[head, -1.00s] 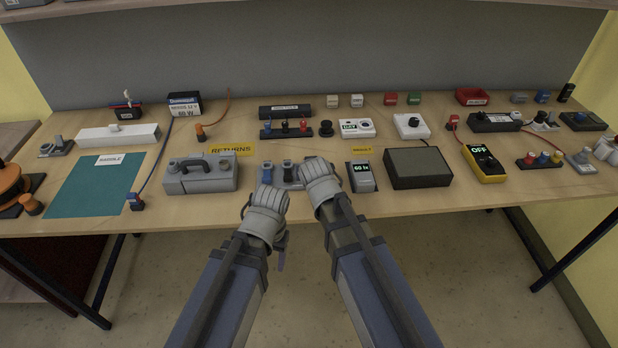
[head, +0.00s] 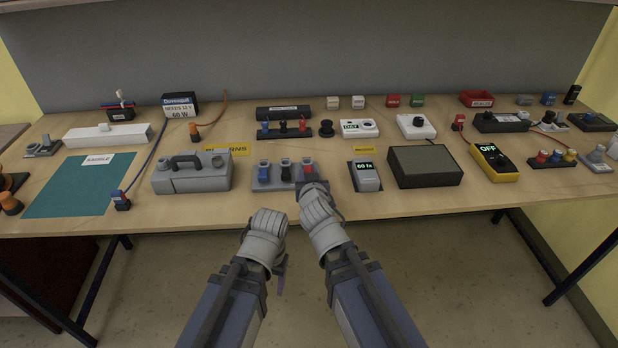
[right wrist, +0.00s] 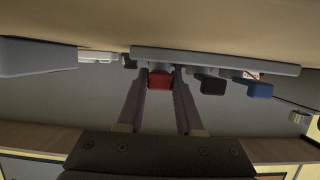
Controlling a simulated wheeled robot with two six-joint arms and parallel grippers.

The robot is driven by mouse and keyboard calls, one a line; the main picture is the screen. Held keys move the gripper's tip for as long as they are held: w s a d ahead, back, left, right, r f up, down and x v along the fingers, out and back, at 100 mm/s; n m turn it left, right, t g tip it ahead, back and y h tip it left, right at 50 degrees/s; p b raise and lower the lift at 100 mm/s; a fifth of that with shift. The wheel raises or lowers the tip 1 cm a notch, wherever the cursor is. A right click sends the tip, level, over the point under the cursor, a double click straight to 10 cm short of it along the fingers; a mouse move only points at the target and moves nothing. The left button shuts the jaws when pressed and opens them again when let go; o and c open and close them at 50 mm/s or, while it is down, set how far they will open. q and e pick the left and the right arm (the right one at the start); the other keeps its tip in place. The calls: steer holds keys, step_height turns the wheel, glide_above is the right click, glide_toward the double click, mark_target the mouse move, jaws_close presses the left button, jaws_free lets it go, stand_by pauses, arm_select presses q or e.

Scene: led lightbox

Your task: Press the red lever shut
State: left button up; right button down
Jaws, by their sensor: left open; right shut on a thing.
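The grey lever block (head: 272,186) lies near the front edge of the bench with a blue lever (head: 264,170), a black lever (head: 285,170) and the red lever (head: 307,169) side by side. My right gripper (head: 311,184) is at the block's right end, its fingertips at the red lever. In the right wrist view, the red lever (right wrist: 159,81) sits between the two fingers, with the black lever (right wrist: 212,86) and blue lever (right wrist: 259,90) to its right. Whether the red lever is up or down is unclear. My left gripper (head: 268,218) is open, empty, in front of the bench edge.
A grey case with a handle (head: 190,178) stands left of the block. A meter reading 60 (head: 366,177) and a dark-topped box (head: 426,167) stand to its right.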

steer(key=c, duration=0.6)
jaws_free()
steer(key=shift+o, duration=0.2)
